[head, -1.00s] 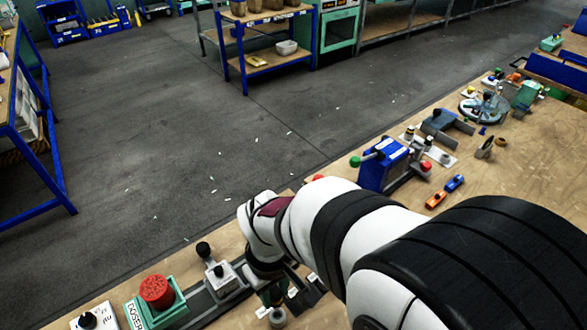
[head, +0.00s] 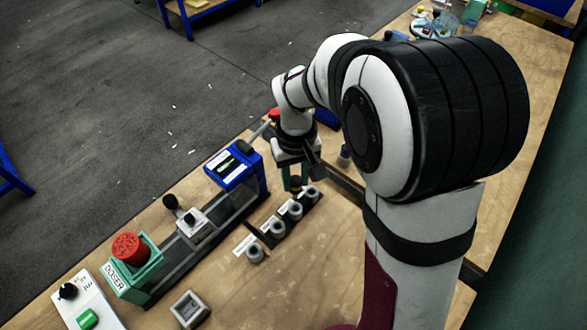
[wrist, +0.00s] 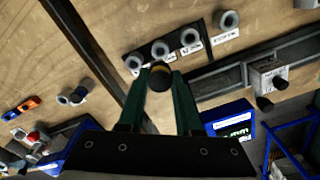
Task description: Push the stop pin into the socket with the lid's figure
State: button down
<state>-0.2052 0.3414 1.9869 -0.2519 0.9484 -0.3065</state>
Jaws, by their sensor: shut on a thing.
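My gripper (head: 293,178) is shut on the stop pin (wrist: 160,76), which has a dark round top and a yellowish band. In the head view the pin hangs at the far end of the socket row. In the wrist view it is just below the sockets (wrist: 160,48) (wrist: 134,62); I cannot tell whether its tip touches one. Three grey ring sockets, such as the middle one (head: 295,210), stand on a black strip with white labels, their figures unreadable.
Another grey ring (head: 255,254) stands beyond the strip's near end. A dark rail carries a black-knobbed block (head: 192,220) and the teal DOSER box with a red button (head: 129,248). An open grey square tray (head: 190,309) lies in front. Bare wood is right of the sockets.

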aim_at(295, 196)
jog(key=shift+f, duration=2.45)
jog(key=shift+f, duration=1.95)
jog(key=c, duration=0.5)
grip_release()
jog(key=shift+f, duration=0.1)
notch_tip(295, 196, up, 16)
jog(key=shift+f, duration=0.1)
